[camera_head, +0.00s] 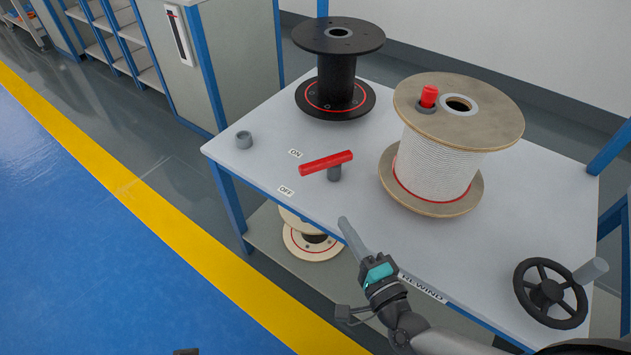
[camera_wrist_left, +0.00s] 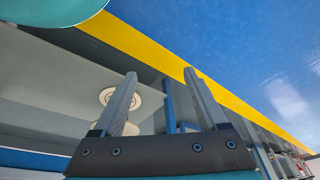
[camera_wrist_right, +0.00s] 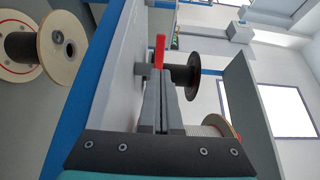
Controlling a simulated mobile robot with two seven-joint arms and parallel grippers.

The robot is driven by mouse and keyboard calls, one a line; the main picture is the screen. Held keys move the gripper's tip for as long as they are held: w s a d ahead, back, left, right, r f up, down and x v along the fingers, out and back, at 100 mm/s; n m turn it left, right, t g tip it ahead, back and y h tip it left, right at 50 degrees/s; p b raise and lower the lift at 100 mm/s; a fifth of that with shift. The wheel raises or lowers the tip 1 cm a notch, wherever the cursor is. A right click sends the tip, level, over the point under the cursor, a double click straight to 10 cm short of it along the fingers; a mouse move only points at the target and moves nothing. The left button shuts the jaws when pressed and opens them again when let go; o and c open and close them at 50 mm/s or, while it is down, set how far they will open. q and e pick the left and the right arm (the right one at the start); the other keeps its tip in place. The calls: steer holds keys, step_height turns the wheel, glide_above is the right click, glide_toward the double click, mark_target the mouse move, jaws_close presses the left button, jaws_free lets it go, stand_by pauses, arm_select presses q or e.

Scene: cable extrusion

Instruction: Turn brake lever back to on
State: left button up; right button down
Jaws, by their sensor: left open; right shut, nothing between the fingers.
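The brake lever (camera_head: 326,163) is a red bar on a short grey post on the table. Its free end points left, between the ON label (camera_head: 295,153) and the OFF label (camera_head: 286,190). My right gripper (camera_head: 346,222) is shut and empty, in front of the lever and apart from it, near the table's front edge. In the right wrist view the red lever (camera_wrist_right: 160,50) shows just beyond the shut fingertips (camera_wrist_right: 161,75); I cannot tell the gap there. My left gripper (camera_wrist_left: 160,75) is open and empty, away from the lever, seen only in its wrist view.
A black spool (camera_head: 337,65) stands behind the lever and a white cable spool (camera_head: 440,150) to its right. A grey ring (camera_head: 244,140) sits at the table's left corner. A black handwheel (camera_head: 550,292) is at the front right. Another spool (camera_head: 314,241) lies on the lower shelf.

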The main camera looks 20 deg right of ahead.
mark_target(311, 172)
steer(key=w+b, duration=0.1)
steer(key=w, duration=0.3)
steer(key=w+a+b, duration=0.1)
steer(key=w, duration=0.3)
steer(key=w+b, duration=0.1)
steer(key=w, duration=0.3)
steer(key=shift+w+a+f+b, duration=0.1)
steer(key=shift+w+a+b, duration=0.2)
steer(key=shift+w+a, duration=0.1)
arm_select(q)
step_height(311, 172, up, 8)
steer(key=t, duration=0.1)
steer(key=shift+w, duration=0.45)
arm_select(e)
steer(key=shift+w+a, duration=0.1)
steer(key=shift+w, duration=0.45)
steer(key=shift+a+h, duration=0.1)
steer(key=shift+h, duration=0.3)
